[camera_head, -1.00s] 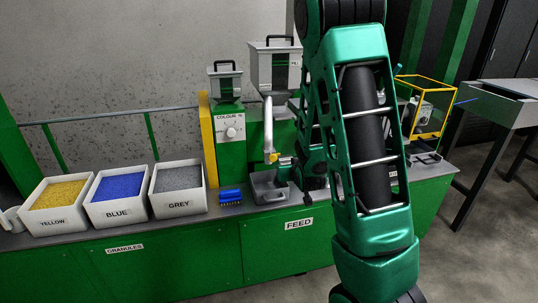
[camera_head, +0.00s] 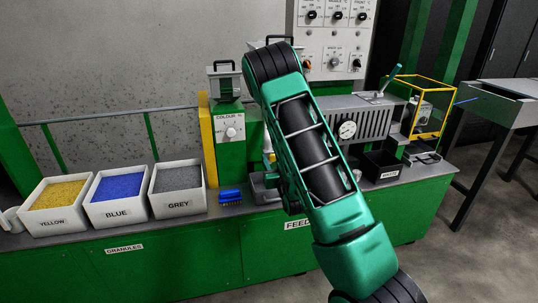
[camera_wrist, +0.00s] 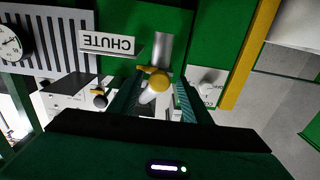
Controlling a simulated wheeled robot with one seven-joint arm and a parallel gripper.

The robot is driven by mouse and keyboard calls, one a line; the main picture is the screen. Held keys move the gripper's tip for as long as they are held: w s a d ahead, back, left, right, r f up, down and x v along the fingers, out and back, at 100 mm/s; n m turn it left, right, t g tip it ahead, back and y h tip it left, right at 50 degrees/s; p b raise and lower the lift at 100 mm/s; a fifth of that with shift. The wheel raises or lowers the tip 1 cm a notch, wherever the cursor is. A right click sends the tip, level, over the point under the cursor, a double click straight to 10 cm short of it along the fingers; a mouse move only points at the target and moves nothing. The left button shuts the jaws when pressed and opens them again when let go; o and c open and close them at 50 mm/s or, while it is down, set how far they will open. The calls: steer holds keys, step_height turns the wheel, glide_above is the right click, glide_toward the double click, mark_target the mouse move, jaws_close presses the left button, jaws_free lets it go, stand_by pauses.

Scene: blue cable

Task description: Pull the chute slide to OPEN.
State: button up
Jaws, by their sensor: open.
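In the wrist view, which is upside down, a grey chute pipe (camera_wrist: 164,47) has a yellow fitting (camera_wrist: 158,80) at its end and a pale spout-like piece beyond it. The CHUTE sign (camera_wrist: 112,44) is beside the pipe. A small dark knob with a yellow part (camera_wrist: 99,98) shows to the left; I cannot tell which of these parts is the slide. My gripper (camera_wrist: 159,88) is open, its dark green fingers on either side of the yellow fitting; contact cannot be seen. In the head view my arm hides the gripper and most of the chute.
A grey cup-like tray (camera_head: 262,190) is partly hidden by my arm, beside a blue brush (camera_head: 230,197). Bins of yellow (camera_head: 43,222), blue (camera_head: 102,213) and grey (camera_head: 164,205) granules stand left. The COLOUR box (camera_head: 229,131) and gauge unit (camera_head: 372,122) flank the chute area.

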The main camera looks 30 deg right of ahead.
mark_target(269, 152)
steer(key=shift+x, duration=2.8)
